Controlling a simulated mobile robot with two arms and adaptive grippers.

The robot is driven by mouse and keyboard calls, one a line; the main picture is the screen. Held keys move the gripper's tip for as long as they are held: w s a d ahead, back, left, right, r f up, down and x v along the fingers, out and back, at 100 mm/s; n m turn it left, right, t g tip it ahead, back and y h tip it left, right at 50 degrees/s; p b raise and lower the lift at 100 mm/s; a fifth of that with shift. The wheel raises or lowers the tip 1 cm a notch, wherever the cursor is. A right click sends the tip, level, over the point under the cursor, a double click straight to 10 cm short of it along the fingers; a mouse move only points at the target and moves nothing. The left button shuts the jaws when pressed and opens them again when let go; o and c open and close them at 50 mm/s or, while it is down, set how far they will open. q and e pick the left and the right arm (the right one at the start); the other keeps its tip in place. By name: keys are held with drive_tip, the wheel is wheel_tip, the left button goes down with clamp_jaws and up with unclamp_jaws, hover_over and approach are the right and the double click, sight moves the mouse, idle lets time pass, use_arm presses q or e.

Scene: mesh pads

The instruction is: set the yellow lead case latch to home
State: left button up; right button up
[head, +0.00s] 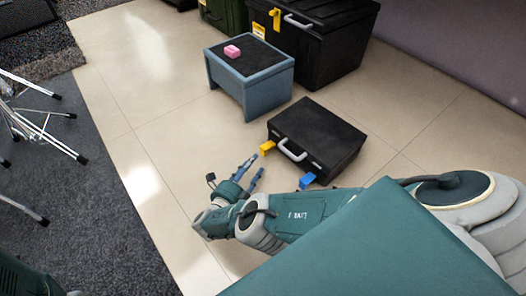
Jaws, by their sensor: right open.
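A black case (318,138) lies on the tiled floor with a grey handle (291,151) on its front. A yellow latch (266,147) sticks out at the left of that front, and a blue latch (307,181) at the right. My right gripper (254,169) is open and empty, just left of the case front. Its fingertips point toward the yellow latch and look close to it but apart. The latch's exact setting is too small to tell. My left gripper is not in view.
A blue-grey box stool (226,88) with a pink block (232,51) on top stands behind the case. A large black case (325,45) with its own yellow latch (275,17) stands farther back. Metal stand legs (40,130) are at left. Floor left of my gripper is clear.

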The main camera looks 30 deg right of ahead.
sight(262, 153)
drive_tip(key=b+x, duration=0.2)
drive_tip(key=x, duration=0.4)
drive_tip(key=shift+d+f, duration=0.15)
drive_tip(key=shift+f, duration=0.05)
drive_tip(key=shift+x, duration=0.75)
drive_tip(key=shift+r, duration=0.15)
drive_tip(key=shift+c, duration=0.5)
drive_tip(key=c, duration=0.9)
